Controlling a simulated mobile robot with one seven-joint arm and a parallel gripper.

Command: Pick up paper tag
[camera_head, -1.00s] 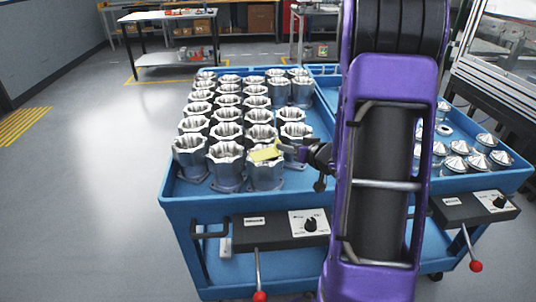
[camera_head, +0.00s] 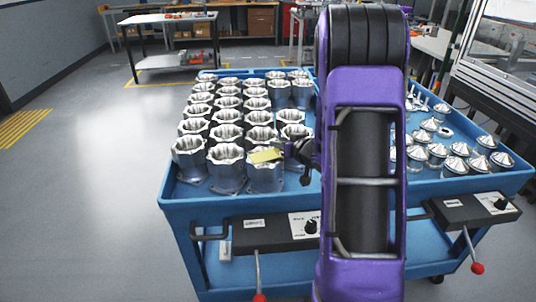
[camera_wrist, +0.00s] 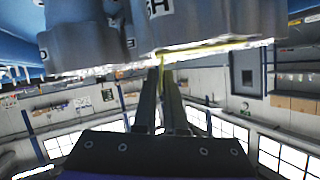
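The yellow paper tag (camera_head: 265,156) shows at the top of the front right housing (camera_head: 265,177) on the blue cart. My gripper (camera_head: 285,150) reaches in from the right at the tag's right edge. In the wrist view its two dark fingers (camera_wrist: 161,75) are close together, with a thin yellow edge of the tag (camera_wrist: 215,47) at their tips. The gripper looks shut on the tag's edge. The tag is seen almost edge-on there, next to the housing's rim, and I cannot tell whether it touches the rim.
Several silver housings (camera_head: 226,168) stand in rows behind and left of the tag. A second cart section on the right holds several cone-topped parts (camera_head: 457,160). The cart's front rim (camera_head: 230,204) and its control box (camera_head: 275,230) are close by. Open floor lies left.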

